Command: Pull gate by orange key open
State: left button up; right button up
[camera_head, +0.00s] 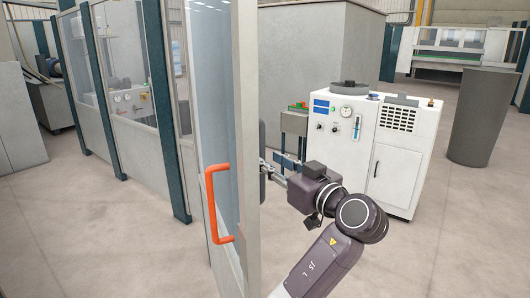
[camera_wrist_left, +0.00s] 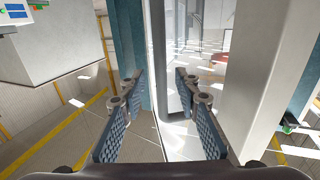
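The gate is a tall pale-framed panel (camera_head: 246,130) with a glass pane (camera_head: 212,90), standing edge-on to me in the middle of the head view. It seems to stand at an angle to the fence. An orange U-shaped handle (camera_head: 211,205) is on its left face; I see no separate orange key. My left gripper (camera_head: 274,170) is on the right side of the gate, away from the handle, partly hidden by the frame edge. In the left wrist view its fingers (camera_wrist_left: 160,85) are apart with nothing gripped. My right gripper is not in view.
A fence with teal posts (camera_head: 166,110) runs at the left. A white cabinet (camera_head: 385,145) with gauges stands behind my left arm. A grey bin (camera_head: 481,115) is at the right. The floor at the front right is clear.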

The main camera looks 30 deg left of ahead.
aim_at(264, 158)
pick_arm(q)
jog(key=p+x, duration=0.1)
jog(key=x, duration=0.3)
jog(key=shift+a, duration=0.25)
grip_shut()
